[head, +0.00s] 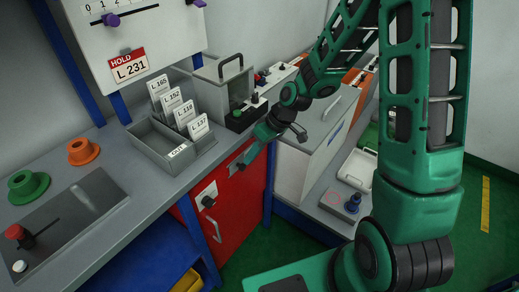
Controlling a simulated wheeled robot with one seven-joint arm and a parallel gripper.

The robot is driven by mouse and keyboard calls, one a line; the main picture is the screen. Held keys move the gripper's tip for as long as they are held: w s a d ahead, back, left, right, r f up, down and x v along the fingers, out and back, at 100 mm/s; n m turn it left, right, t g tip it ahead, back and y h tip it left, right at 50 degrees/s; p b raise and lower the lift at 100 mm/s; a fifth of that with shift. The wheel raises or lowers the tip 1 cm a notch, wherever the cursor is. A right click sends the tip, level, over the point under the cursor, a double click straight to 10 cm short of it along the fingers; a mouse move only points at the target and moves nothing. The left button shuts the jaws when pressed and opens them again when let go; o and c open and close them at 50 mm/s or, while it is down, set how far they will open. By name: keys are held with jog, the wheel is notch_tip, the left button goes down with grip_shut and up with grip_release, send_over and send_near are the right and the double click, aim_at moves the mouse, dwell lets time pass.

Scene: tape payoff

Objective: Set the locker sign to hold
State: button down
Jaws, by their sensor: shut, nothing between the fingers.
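The red locker (241,205) stands under the grey bench. Its front carries a light plate with a dark knob (208,201) and a pale handle (213,231). A small grey plate (229,171), perhaps the locker sign, is at the upper right of the red front. My gripper (236,167) is shut and empty, with its tips at or just in front of that plate. I cannot tell whether they touch it. The gripper partly covers the plate, and its setting is not readable. A red and white tag (128,68) reading HOLD, L 231 hangs on the upright panel.
A grey card tray (160,140) with several labelled cards stands on the bench. Left of it are an orange spool (83,151), a green spool (28,186) and a red knob (15,232). A large white box (320,140) stands right of the locker. Green floor is clear below.

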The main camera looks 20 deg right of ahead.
jog(key=shift+s+a, duration=0.2)
jog(key=shift+a, duration=0.05)
jog(key=w+d+r, duration=0.1)
jog(key=d+r, duration=0.7)
jog(key=r, duration=0.2)
jog(key=shift+d+r, duration=0.2)
jog(key=shift+r, duration=0.05)
jog(key=shift+w, duration=0.1)
jog(key=s+d+r+m+h, duration=0.1)
jog(key=s+d+m, duration=0.3)
jog(key=s, duration=0.5)
jog(key=s+d+r+m+g+h, duration=0.1)
jog(key=s+d+r+m+h, duration=0.1)
jog(key=s+d+r+m, duration=0.2)
jog(key=s+d+r+m+h, duration=0.2)
jog(key=s+d+m, duration=0.3)
jog(key=s+d, duration=0.4)
jog(key=s, duration=0.6)
jog(key=shift+s+d+r, duration=0.25)
jog(key=shift+d, duration=0.05)
